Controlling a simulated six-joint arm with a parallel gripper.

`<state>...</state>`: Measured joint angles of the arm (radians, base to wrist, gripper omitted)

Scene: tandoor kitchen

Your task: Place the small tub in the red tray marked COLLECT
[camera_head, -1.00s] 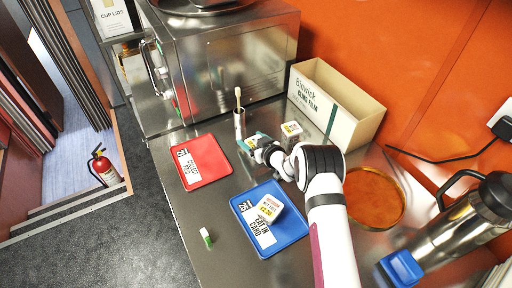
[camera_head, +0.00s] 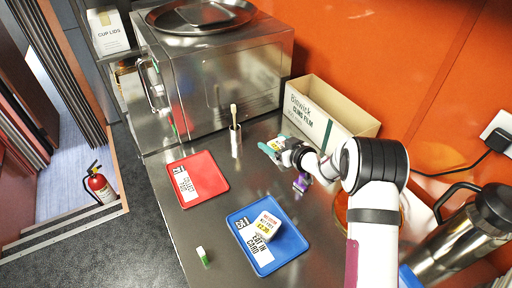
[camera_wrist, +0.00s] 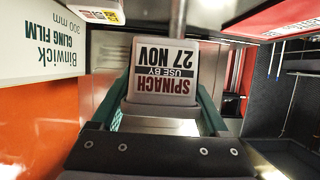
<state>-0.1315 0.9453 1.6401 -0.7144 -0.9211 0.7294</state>
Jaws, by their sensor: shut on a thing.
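The small tub (camera_wrist: 163,70), white with a "SPINACH USE BY 27 NOV" label, sits between the green-edged fingers of my gripper (camera_wrist: 163,105). In the head view my gripper (camera_head: 279,147) is shut on it, above the counter in front of the cling film box, with the tub partly hidden. The red COLLECT tray (camera_head: 208,168) lies flat on the counter to the left, apart from the gripper, and nothing shows on it.
A blue EAT IN tray (camera_head: 287,256) holds another white tub (camera_head: 267,226). A cup with a stick (camera_head: 235,140) stands between the red tray and my gripper. A cling film box (camera_head: 350,105) is behind, a steel oven (camera_head: 225,75) back left. A green-and-white item (camera_head: 202,255) lies front left.

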